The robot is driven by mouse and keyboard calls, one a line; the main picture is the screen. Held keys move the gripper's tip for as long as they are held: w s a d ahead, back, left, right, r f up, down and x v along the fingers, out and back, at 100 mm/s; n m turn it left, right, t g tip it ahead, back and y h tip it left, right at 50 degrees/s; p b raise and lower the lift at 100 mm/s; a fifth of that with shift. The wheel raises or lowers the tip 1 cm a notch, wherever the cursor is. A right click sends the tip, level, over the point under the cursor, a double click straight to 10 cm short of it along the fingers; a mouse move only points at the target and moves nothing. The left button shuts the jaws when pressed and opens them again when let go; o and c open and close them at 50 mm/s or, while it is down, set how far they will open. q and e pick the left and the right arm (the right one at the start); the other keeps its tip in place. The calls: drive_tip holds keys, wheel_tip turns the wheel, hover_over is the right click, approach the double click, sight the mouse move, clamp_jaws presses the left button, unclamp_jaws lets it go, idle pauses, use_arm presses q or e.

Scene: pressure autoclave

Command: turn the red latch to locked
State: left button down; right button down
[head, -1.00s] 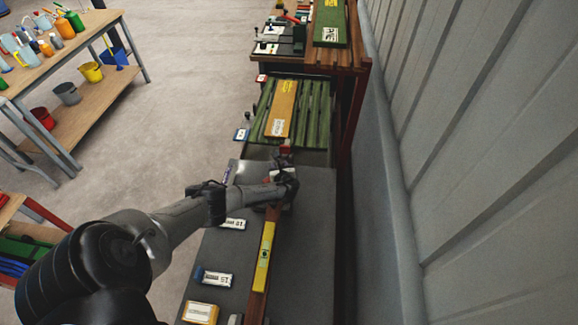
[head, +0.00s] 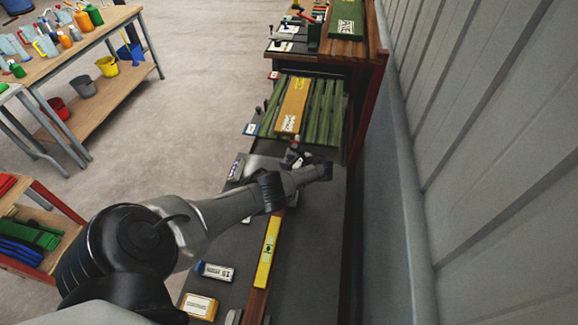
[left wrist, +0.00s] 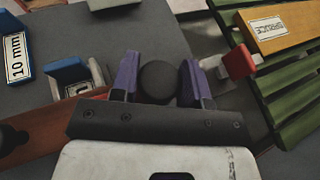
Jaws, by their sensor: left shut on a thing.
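A small red block (left wrist: 238,63) with a pale end, which I take to be part of the red latch, shows right of my gripper in the left wrist view. It also shows as a small red spot (head: 296,143) in the head view. My left gripper (left wrist: 158,82) has its purple fingers shut on a dark round knob (left wrist: 159,80). Whether the knob belongs to the latch cannot be told. In the head view my left arm reaches across the grey bench top, and its wrist hides the fingers and the knob. My right gripper is not in view.
A yellow level (head: 268,252) and a labelled 15 mm block (head: 215,272) lie on the grey bench. Green slats (head: 325,110) bearing an orange board (head: 292,105) lie beyond the gripper. A grey wall (head: 470,130) bounds the right side.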

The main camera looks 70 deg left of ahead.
use_arm(q)
drive_tip(key=shift+n, duration=0.3)
drive_tip(key=shift+g+b, duration=0.35)
drive_tip(key=shift+g, duration=0.05)
drive_tip(key=c, duration=0.7)
unclamp_jaws()
drive_tip(key=shift+s, duration=0.1)
drive_tip(key=shift+r, duration=0.1)
